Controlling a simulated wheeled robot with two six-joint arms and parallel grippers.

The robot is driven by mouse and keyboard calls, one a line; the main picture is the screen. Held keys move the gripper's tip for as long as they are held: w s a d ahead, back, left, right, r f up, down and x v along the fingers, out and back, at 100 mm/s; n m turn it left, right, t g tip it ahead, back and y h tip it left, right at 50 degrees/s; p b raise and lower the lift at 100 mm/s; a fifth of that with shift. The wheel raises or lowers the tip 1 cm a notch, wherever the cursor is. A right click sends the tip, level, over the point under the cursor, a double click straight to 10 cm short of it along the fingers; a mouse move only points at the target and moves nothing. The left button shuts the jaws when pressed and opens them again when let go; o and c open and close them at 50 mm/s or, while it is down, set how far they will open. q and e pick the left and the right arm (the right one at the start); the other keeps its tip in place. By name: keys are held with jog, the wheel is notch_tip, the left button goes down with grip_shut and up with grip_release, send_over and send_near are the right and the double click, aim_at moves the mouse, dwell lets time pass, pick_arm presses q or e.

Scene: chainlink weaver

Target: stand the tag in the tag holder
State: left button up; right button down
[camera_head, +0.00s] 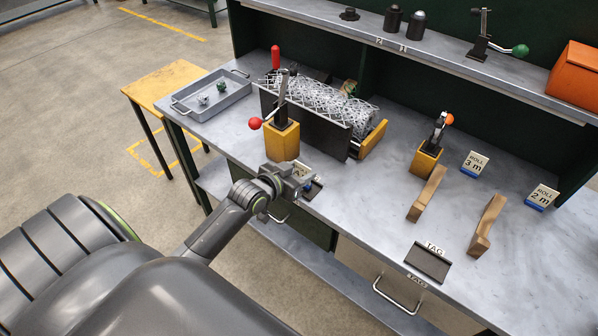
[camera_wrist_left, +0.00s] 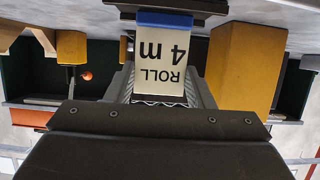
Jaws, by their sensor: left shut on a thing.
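My left gripper (camera_head: 291,179) is at the front edge of the bench, in front of the yellow lever block. It is shut on a cream tag reading "ROLL 4 m" (camera_wrist_left: 160,60), which has a blue base strip. The tag appears upside down in the left wrist view, with its blue strip overlapping a dark plate. In the head view the gripper partly covers the tag. A dark plate (camera_head: 313,188) lies just right of the gripper; I cannot tell whether the tag touches it. The dark holder marked "TAG" (camera_head: 428,263) lies empty farther right. My right gripper is out of view.
A yellow block with a red-knobbed lever (camera_head: 282,140) stands close behind the gripper. A wire-mesh roll (camera_head: 325,104) lies behind it. Tags "ROLL 3 m" (camera_head: 474,164) and "ROLL 2 m" (camera_head: 542,196) stand at right. Two wooden pieces lie mid-bench.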

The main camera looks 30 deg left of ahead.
pick_arm(q)
jog(key=shift+f, duration=0.2)
jog(key=o, duration=0.9)
jog(key=shift+o, duration=0.2)
jog(key=shift+r, duration=0.25)
jog(key=shift+s, duration=0.35)
jog(key=v, duration=1.1)
jog(key=shift+s, duration=0.1)
